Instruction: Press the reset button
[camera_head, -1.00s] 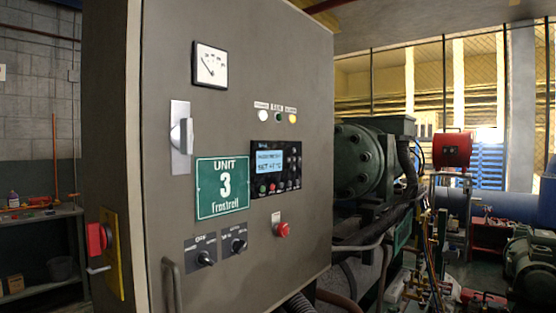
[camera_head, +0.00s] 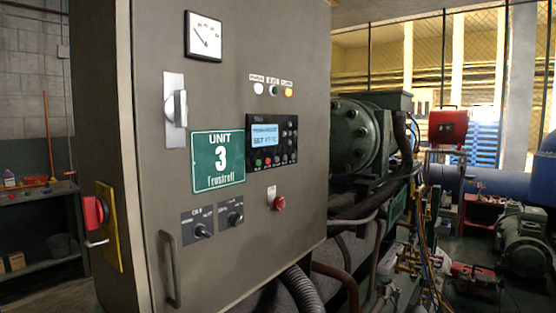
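A grey control cabinet (camera_head: 240,95) fills the middle of the head view. On its door is a dark controller panel (camera_head: 271,141) with a lit display (camera_head: 265,135) and small buttons beneath it, including a red one and a green one. Lower down sits a red mushroom-shaped button (camera_head: 279,203) on a pale plate. No button label that I can read says reset. Two dark rotary switches (camera_head: 212,223) are to its left. Neither of my grippers is in view.
A lever handle (camera_head: 176,108), a gauge (camera_head: 204,37) and a green Unit 3 sign (camera_head: 218,161) are on the door. A door handle (camera_head: 171,268) sticks out low down. A red switch (camera_head: 95,212) is on the cabinet's side. Machinery (camera_head: 365,135) and hoses crowd the right.

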